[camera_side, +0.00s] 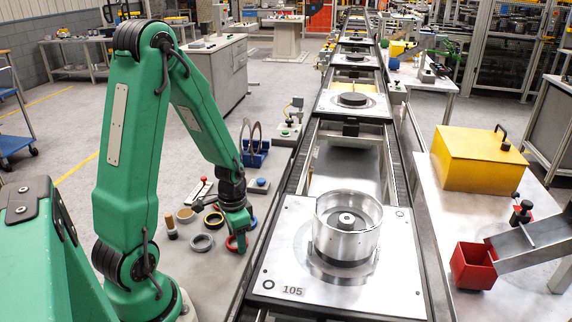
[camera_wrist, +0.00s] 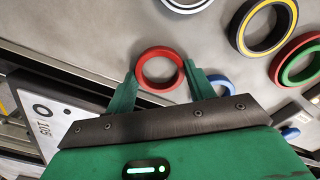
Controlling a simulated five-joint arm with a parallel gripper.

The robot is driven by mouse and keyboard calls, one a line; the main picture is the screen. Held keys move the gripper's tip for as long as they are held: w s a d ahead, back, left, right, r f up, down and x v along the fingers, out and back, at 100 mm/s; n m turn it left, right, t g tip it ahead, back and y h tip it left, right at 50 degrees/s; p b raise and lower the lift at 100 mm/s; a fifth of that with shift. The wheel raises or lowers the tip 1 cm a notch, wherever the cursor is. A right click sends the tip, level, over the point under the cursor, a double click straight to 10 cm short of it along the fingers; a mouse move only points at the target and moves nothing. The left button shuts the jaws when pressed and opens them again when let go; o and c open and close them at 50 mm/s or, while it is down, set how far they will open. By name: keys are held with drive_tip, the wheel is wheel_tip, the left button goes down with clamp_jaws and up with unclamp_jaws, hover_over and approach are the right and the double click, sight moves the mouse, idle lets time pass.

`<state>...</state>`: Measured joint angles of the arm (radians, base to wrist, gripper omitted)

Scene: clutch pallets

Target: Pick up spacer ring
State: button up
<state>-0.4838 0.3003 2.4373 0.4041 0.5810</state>
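My gripper (camera_wrist: 159,68) is open and points down, its two green fingertips on either side of a red ring (camera_wrist: 140,66). The ring shows between the tips, and I see no clear contact. In the side view my gripper (camera_side: 239,234) is low over the work surface, just at the red ring (camera_side: 230,246), partly covering it. A grey ring (camera_side: 201,251) lies to its left and shows at the top of the wrist view (camera_wrist: 188,7). Which ring is called the spacer ring cannot be told from looks alone.
A green-and-red ring (camera_wrist: 281,73) is at right in the wrist view. Pallet 105 (camera_side: 388,290), bearing a metal housing (camera_side: 362,238), stands on the conveyor to the right.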

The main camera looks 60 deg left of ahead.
drive_tip(key=shift+c, duration=1.1)
drive_tip(key=shift+r, duration=0.15)
drive_tip(key=shift+r, duration=1.45)
drive_tip(key=d+r, duration=0.7)
drive_tip(key=d, duration=0.4)
drive_tip(key=shift+s+d+r, duration=0.3)
drive_tip(key=shift+s+r, duration=0.05)
drive_tip(key=shift+r, duration=0.05)
drive_tip(key=w+d+r, duration=1.2)
drive_tip(key=w+d, duration=0.3)
drive_tip(key=shift+d+r, duration=0.15)
drive_tip(key=shift+d, duration=0.1)
